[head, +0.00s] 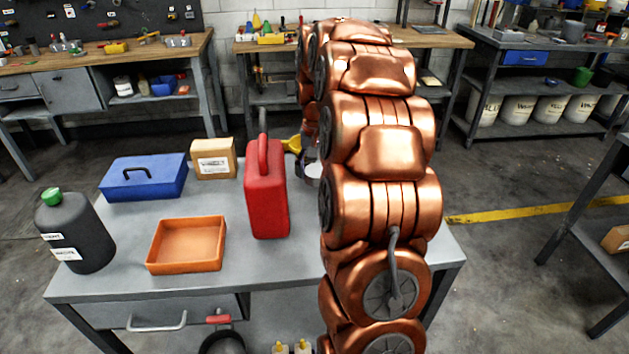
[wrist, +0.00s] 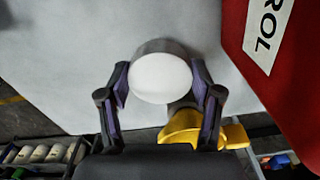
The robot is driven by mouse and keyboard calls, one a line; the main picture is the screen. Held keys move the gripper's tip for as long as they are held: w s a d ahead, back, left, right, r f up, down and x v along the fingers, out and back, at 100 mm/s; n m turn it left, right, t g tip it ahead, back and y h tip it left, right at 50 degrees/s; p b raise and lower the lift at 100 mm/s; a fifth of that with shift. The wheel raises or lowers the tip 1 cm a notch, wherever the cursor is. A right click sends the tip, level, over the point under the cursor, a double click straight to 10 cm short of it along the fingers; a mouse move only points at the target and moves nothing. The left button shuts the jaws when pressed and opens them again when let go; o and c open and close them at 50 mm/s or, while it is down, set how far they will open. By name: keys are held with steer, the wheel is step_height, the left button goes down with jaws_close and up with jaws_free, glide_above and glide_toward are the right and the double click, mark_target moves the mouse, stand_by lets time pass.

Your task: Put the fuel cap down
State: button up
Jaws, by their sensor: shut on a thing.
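The fuel cap (wrist: 160,80) is a round piece with a white face and a grey side. In the wrist view it sits between the two purple-padded fingers of my gripper (wrist: 161,88), which is shut on it. In the head view the cap (head: 313,171) shows beside my copper arm, over the far right part of the grey table (head: 290,262), right of the red petrol can (head: 267,195). My arm hides most of the gripper there. I cannot tell whether the cap touches the table top.
An orange tray (head: 187,268), a blue toolbox (head: 143,187), a cardboard box (head: 214,158) and a dark bottle with a green cap (head: 75,232) stand on the table. A yellow object (wrist: 185,131) is close to my gripper. Bare table lies between tray and toolbox.

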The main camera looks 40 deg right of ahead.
mark_target(317, 194)
steer(key=shift+f+p, duration=0.4)
steer(key=shift+f, duration=1.75)
steer(key=shift+f, duration=0.15)
steer(key=o, duration=1.3)
steer(key=shift+s, duration=0.1)
